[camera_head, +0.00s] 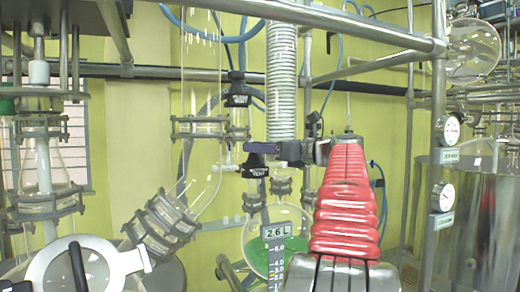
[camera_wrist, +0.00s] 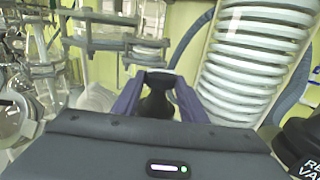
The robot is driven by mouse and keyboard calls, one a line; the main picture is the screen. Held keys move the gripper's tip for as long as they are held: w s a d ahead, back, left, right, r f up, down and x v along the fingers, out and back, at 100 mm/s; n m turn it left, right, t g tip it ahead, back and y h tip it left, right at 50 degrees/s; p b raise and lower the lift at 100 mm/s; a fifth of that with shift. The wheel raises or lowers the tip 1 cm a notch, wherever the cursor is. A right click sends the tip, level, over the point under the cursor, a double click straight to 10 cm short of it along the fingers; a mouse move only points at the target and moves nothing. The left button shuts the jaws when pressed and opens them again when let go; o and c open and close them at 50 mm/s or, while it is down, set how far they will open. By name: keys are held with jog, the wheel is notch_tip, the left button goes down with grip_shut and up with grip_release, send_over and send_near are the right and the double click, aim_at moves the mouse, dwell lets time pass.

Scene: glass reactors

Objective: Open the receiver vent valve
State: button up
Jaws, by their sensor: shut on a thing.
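The receiver vent valve (camera_head: 255,166) appears to be the small valve with a black label near the middle of the head view. Its label is too small to read surely. A dark handle (camera_head: 263,148) sits just above that label. My gripper (camera_head: 290,151) reaches it from the right, at the end of my red-sleeved arm. In the wrist view, the purple fingers of my gripper (camera_wrist: 158,92) are shut on a black handle (camera_wrist: 157,98) between them. The lower part of the handle is hidden by my gripper body. The handle's turn angle is unclear.
A white coiled condenser (camera_head: 281,82) rises right above my gripper, and fills the right of the wrist view (camera_wrist: 250,60). Another black-labelled valve (camera_head: 238,95) is above left. A round flask with green liquid (camera_head: 277,240) hangs below. A metal rail (camera_head: 345,23) crosses above.

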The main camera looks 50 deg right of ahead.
jog(key=shift+f, duration=0.1)
dwell(0.3)
jog(key=o, duration=1.1)
jog(key=shift+c, duration=0.2)
jog(key=shift+s, duration=0.1)
